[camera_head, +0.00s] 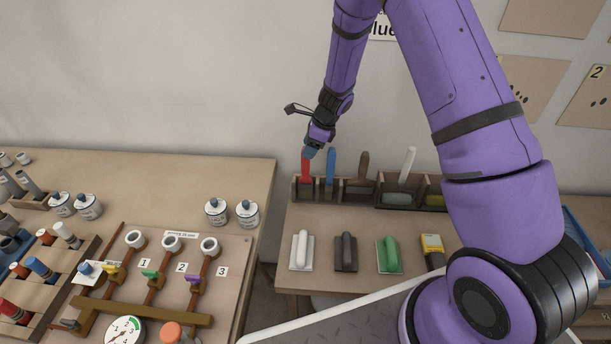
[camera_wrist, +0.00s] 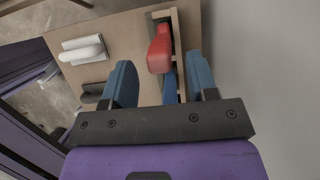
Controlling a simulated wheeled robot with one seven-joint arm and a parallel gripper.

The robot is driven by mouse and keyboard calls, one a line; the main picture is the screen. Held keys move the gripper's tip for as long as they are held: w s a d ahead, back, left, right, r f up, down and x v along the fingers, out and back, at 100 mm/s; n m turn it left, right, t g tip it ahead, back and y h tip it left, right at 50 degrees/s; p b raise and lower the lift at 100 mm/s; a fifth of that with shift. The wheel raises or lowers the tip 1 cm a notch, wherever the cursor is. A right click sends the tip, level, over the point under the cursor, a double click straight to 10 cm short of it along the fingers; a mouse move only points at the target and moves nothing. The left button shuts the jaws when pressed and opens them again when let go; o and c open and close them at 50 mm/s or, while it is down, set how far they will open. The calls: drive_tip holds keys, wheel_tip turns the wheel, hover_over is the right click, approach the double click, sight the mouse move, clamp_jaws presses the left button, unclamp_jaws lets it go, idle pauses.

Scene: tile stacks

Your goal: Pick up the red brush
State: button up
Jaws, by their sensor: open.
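The red brush (camera_head: 306,170) stands upright by its handle in the leftmost slot of a wooden rack (camera_head: 327,193) at the back of the right table. My gripper (camera_head: 308,152) is at the top of the red brush in the head view, partly covering it. In the wrist view the red brush (camera_wrist: 160,50) shows ahead of my gripper (camera_wrist: 162,85), between the lines of its two blue fingers. The fingers are apart, and nothing is clamped between them. The lower end of the brush is hidden in the rack.
A blue-handled brush (camera_head: 330,170) stands right beside the red one, then a brown-handled one (camera_head: 363,167) and a white-handled one (camera_head: 407,165). White (camera_head: 301,252), black (camera_head: 346,253) and green (camera_head: 389,256) trowels lie in front. The wall is close behind the rack.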

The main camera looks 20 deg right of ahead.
sight(306, 174)
drive_tip(key=x, duration=0.4)
drive_tip(key=shift+w+a, duration=0.1)
clamp_jaws()
